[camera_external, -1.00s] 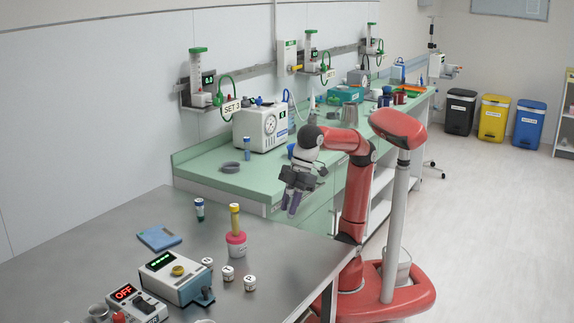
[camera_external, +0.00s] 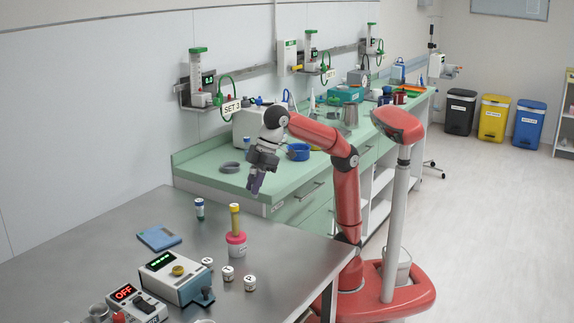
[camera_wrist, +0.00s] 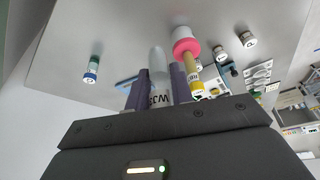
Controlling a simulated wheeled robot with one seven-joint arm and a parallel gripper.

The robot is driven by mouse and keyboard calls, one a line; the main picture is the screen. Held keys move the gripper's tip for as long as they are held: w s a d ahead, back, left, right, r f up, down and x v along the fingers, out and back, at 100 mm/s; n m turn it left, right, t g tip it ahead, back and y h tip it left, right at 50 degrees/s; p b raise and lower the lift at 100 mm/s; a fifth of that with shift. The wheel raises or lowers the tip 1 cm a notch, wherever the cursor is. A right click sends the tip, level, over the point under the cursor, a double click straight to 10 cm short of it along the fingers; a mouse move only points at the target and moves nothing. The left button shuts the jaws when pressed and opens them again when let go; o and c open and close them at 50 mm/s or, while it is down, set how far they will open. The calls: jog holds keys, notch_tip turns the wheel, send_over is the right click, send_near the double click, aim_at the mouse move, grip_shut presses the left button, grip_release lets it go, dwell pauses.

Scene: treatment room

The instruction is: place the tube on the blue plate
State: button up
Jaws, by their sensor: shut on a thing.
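My gripper (camera_external: 255,185) hangs over the front edge of the green counter, near the steel table, fingers pointing down. In the wrist view its purple fingers (camera_wrist: 160,92) are shut on a pale translucent tube (camera_wrist: 158,64) with a dark-lettered label. The blue plate (camera_external: 159,237) lies flat on the steel table, left of and apart from my gripper. In the wrist view the plate (camera_wrist: 124,85) is mostly hidden behind the fingers.
On the steel table (camera_external: 110,250), a blue-capped vial (camera_external: 200,209) stands behind the plate. A pink-topped pot (camera_external: 236,243) with a yellow-capped tube (camera_external: 235,217) stands right of it. A device with a green display (camera_external: 175,280) and several small jars are in front.

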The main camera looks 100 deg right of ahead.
jog(key=w+d+f+m, duration=0.1)
jog(key=w+d+f, duration=0.2)
jog(key=d+f, duration=0.1)
jog(key=w+d+f+m+h, duration=0.1)
jog(key=w+d+f, duration=0.2)
jog(key=d, duration=0.4)
jog(key=w+d+f+m, duration=0.1)
jog(key=w+d+f, duration=0.3)
jog(key=d, duration=0.1)
jog(key=shift+d+f+m, duration=0.35)
jog(key=shift+f+m, duration=0.05)
jog(key=s+a+r+n, duration=0.2)
jog(key=s+a+r, duration=0.4)
jog(key=a, duration=0.3)
jog(key=s+a+r+n+y, duration=0.1)
jog(key=s+a+r+n, duration=0.1)
jog(key=s+a+r, duration=0.5)
jog(key=a, duration=0.3)
jog(key=shift+r+n, duration=0.3)
jog(key=shift+r, duration=0.1)
jog(key=shift+n+y, duration=0.4)
jog(key=shift+n, duration=0.3)
jog(key=s+a+r, duration=0.1)
jog(key=s, duration=0.1)
jog(key=s+a+r, duration=0.1)
jog(key=s, duration=0.1)
jog(key=s+a+r, duration=0.1)
jog(key=s+r, duration=0.1)
jog(key=s, duration=0.1)
grip_shut()
